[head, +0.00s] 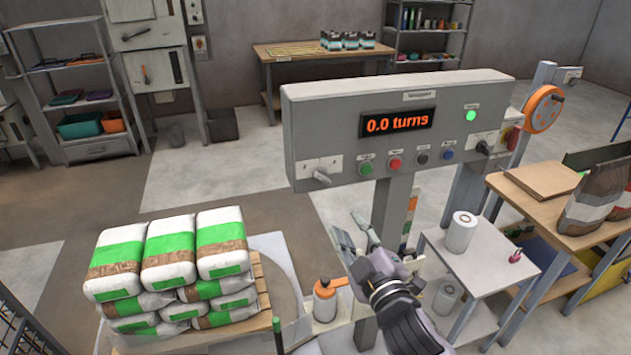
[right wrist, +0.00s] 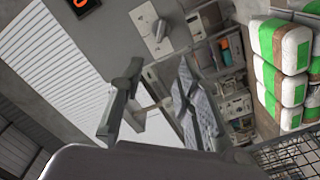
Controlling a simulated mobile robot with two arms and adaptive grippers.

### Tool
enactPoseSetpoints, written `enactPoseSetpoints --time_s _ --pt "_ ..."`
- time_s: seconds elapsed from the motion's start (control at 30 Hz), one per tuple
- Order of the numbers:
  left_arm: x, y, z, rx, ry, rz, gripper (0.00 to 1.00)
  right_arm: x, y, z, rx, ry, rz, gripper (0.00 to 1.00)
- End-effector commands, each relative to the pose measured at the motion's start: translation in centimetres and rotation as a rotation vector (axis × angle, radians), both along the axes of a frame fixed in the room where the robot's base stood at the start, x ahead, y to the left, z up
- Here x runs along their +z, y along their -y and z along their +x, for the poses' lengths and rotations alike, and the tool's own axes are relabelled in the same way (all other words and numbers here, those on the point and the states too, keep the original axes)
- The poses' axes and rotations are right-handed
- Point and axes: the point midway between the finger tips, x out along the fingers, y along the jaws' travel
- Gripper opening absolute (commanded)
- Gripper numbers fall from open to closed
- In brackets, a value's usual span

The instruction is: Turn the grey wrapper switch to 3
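The grey wrapper switch (head: 321,175) sits on a white plate at the lower left of the control box (head: 340,105). In the right wrist view the switch (right wrist: 159,31) shows on its plate, beyond my fingertips. The display (head: 398,121) reads "0.0 turns". My right gripper (head: 347,222) is below and slightly right of the switch, apart from it. Its two fingers (right wrist: 158,68) stand apart with nothing between them. My left gripper is in neither view. The numbers around the switch are too small to read.
Several push buttons (head: 395,163) line the box's lower face, with a black switch (head: 484,147) at its right end. A pallet of stacked bags (head: 170,262) stands at the left. A small table (head: 480,262) with a white roll (head: 460,232) stands at the right.

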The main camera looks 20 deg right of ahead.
Motion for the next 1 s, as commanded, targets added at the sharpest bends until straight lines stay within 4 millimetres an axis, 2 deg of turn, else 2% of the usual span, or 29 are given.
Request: enactPoseSetpoints --time_s 0.17,0.6,0.8,1.0 --pt "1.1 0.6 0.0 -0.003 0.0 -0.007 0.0 0.4 -0.1 3.6 -0.001 0.002 0.0 0.31" --pt "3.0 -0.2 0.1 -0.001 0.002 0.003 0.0 0.2 -0.5 12.9 0.001 -0.001 0.003 0.31" --pt "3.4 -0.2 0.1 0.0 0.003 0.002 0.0 0.0 -0.6 15.3 0.001 -0.002 0.002 0.31" --pt "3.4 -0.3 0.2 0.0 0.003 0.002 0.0 -0.1 -0.6 16.1 0.001 -0.002 0.002 0.31"
